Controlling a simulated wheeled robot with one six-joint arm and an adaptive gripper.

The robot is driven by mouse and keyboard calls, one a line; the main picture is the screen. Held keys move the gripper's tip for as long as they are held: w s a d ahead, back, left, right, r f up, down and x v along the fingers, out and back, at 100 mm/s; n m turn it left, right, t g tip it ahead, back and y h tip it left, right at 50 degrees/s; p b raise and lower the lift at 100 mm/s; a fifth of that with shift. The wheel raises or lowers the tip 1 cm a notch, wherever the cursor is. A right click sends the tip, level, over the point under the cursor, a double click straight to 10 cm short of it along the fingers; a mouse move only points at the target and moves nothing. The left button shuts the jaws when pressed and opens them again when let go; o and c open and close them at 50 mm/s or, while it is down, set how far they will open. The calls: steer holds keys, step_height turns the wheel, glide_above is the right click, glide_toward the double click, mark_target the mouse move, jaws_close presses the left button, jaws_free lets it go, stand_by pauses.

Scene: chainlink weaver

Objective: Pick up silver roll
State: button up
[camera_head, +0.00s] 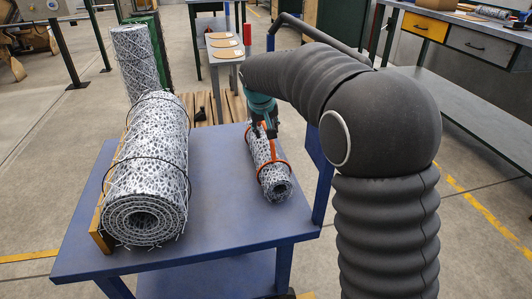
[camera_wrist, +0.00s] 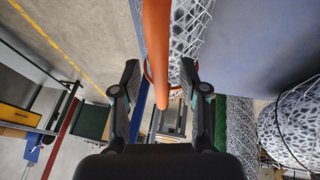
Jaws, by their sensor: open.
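A small silver mesh roll (camera_head: 272,178) lies on the blue table (camera_head: 215,225) near its right side, with orange bands and an orange bar along it. My gripper (camera_head: 264,128) is at the roll's far half, from above. In the wrist view my gripper (camera_wrist: 160,70) is open, with the orange bar (camera_wrist: 157,45) passing between its fingers. The mesh of the small roll (camera_wrist: 190,35) shows just behind the bar, by the right finger. I cannot tell whether the fingers touch either. My arm hides part of the table's right side.
A much larger silver mesh roll (camera_head: 150,165) with dark ties lies at the table's left against a wooden strip (camera_head: 104,222). Another mesh roll (camera_head: 137,60) stands upright behind, beside a green one (camera_head: 157,55). A bare strip of table separates the two lying rolls. A grey workbench (camera_head: 470,110) stands right.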

jaws_close()
steer(key=shift+r, duration=0.1)
